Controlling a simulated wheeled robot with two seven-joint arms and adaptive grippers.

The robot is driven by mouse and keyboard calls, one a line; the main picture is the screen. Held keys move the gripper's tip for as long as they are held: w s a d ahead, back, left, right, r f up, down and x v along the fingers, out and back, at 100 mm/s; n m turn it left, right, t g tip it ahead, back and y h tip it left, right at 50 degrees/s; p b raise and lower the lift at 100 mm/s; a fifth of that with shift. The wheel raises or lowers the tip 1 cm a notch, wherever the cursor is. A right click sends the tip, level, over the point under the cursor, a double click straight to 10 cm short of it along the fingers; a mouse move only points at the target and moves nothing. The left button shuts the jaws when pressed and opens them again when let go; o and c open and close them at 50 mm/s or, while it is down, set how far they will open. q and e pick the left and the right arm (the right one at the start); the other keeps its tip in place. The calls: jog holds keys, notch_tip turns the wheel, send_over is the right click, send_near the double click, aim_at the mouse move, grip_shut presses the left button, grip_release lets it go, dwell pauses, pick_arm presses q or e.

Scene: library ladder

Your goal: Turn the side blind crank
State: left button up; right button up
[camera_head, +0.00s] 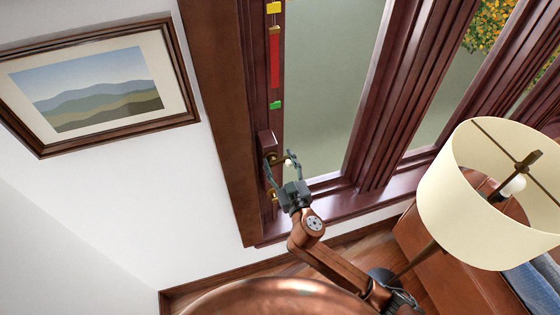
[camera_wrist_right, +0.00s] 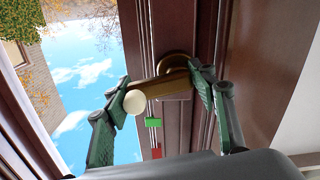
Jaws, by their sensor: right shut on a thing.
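The blind crank is a brass arm with a pale round knob, mounted on a small dark box (camera_head: 267,142) on the window frame. In the wrist view its brass arm (camera_wrist_right: 172,87) runs from a curved hub down to the knob (camera_wrist_right: 135,102). The knob (camera_head: 289,163) shows small in the head view. My right gripper (camera_head: 280,161) is at the crank. In the wrist view the right gripper's (camera_wrist_right: 160,90) green fingers lie at both ends of the crank arm and are shut on it. The left gripper is in neither view.
A strip on the frame above the crank carries a yellow mark (camera_head: 273,8), a red bar (camera_head: 275,60) and a green mark (camera_head: 275,105). A lamp with a cream shade (camera_head: 475,205) stands right of my arm. A framed picture (camera_head: 97,85) hangs on the left wall.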

jog(key=shift+r, duration=0.1)
jog(key=n+p, duration=0.1)
jog(key=n, duration=0.1)
jog(key=n+p, duration=0.1)
jog(key=n, duration=0.1)
jog(key=shift+a+r, duration=0.1)
jog(key=shift+r, duration=0.3)
jog(key=n, duration=0.1)
jog(key=n+p, duration=0.1)
jog(key=n, duration=0.1)
jog(key=n+p, duration=0.1)
jog(key=shift+s+a+r, duration=0.1)
jog(key=shift+a+r, duration=0.2)
jog(key=shift+r, duration=0.05)
jog(key=n+p, duration=0.1)
jog(key=n, duration=0.3)
jog(key=shift+s+a+r+p, duration=0.1)
jog(key=shift+a+r+p, duration=0.05)
jog(key=shift+a+p, duration=0.2)
jog(key=shift+s+a+n+p, duration=0.15)
jog(key=shift+n+p, duration=0.2)
jog(key=shift+n, duration=0.5)
jog(key=shift+w+a+n+p, duration=0.15)
jog(key=shift+n+p, duration=0.2)
jog(key=shift+n, duration=0.5)
jog(key=shift+s, duration=0.1)
jog(key=o, duration=1.2)
